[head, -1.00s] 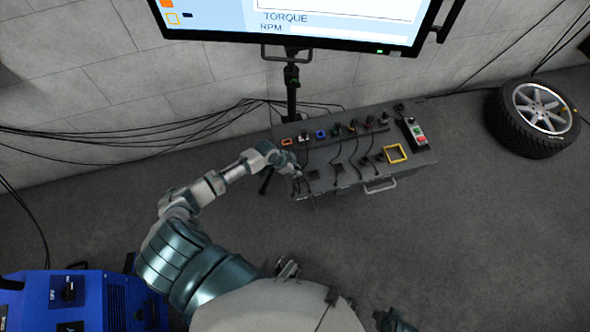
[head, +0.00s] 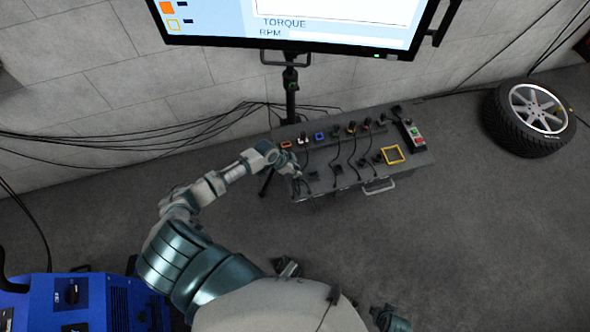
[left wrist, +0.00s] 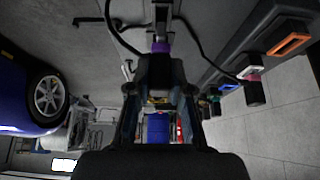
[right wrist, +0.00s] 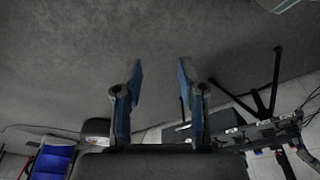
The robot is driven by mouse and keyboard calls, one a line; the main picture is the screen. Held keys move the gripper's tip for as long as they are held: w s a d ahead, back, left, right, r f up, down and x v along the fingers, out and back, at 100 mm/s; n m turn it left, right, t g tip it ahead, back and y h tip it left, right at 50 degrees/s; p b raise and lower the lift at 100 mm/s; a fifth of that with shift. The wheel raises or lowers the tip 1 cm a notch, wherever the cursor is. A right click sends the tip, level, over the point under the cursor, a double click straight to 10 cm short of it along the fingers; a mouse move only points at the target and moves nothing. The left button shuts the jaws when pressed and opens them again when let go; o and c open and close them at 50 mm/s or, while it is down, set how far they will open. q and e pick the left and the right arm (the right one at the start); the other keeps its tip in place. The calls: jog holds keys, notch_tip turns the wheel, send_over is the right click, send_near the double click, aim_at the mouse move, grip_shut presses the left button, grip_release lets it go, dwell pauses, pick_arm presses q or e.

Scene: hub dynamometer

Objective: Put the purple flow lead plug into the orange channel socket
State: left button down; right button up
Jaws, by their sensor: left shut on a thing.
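The orange channel socket (head: 286,144) is an orange-framed opening at the left end of the bench's socket row. It also shows at the upper right of the left wrist view (left wrist: 288,45), apart from the plug. My left gripper (head: 296,174) is at the bench's left end, on the near side of the socket. In the left wrist view it is shut on a dark plug with a purple band, the purple flow lead plug (left wrist: 161,47). The plug is too small to make out in the head view. My right gripper (right wrist: 159,75) is open and empty, over bare floor.
Other sockets, including a blue one (head: 320,136), run along the row, several with dark plugs and leads. A yellow square frame (head: 393,155) and a button box (head: 414,134) are at the right. A monitor (head: 300,42) stands behind the bench. A tyre (head: 530,118) lies far right.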

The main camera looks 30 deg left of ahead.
pick_arm(q)
jog(key=shift+a+r+p, duration=0.15)
jog(key=shift+r+p, duration=0.5)
jog(key=shift+r, duration=0.1)
jog(key=shift+r+p, duration=0.55)
pick_arm(e)
notch_tip(320, 180, down, 7)
jog(key=shift+s+r, duration=0.2)
jog(key=shift+s, duration=0.25)
jog(key=shift+a, duration=0.1)
